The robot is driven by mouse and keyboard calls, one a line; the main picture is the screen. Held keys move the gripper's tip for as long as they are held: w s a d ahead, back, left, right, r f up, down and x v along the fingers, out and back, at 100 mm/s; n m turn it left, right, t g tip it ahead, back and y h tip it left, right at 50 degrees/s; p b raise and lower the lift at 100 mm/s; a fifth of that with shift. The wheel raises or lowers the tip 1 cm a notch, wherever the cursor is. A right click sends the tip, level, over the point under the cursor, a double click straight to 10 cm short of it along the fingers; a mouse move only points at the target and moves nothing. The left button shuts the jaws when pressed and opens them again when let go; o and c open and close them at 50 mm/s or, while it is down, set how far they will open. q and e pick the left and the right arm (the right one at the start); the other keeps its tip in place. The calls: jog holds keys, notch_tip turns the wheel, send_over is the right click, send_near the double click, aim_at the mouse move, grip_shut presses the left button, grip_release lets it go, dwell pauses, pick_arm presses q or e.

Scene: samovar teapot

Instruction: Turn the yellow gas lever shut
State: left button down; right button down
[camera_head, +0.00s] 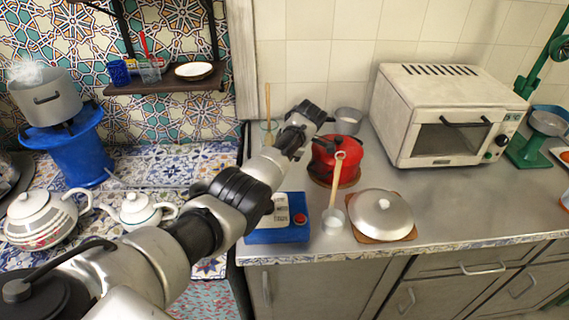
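I see no yellow gas lever in the head view; it may be hidden or out of frame. A steaming grey pot (48,98) sits on a blue round stand (72,158) at the left. My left arm crosses the view from the lower left. My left gripper (312,112) is over the back of the metal counter, beside the red kettle (328,158). The gripper is small and dark here, and I cannot tell whether its fingers are open or shut. My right gripper is not in view.
Two white teapots (42,220) (136,210) stand on the tiled surface. A blue box (282,236), a ladle (334,205) and a lidded pan (380,214) are on the counter (455,205). A toaster oven (440,110) stands behind. A shelf (165,84) hangs above.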

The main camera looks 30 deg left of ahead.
pick_arm(q)
jog(key=shift+a, duration=0.1)
dwell(0.4)
jog(key=c, duration=1.1)
grip_release()
jog(key=b+v, duration=0.1)
jog(key=v, duration=0.9)
jog(key=shift+w+r, duration=0.15)
jog(key=shift+r, duration=0.2)
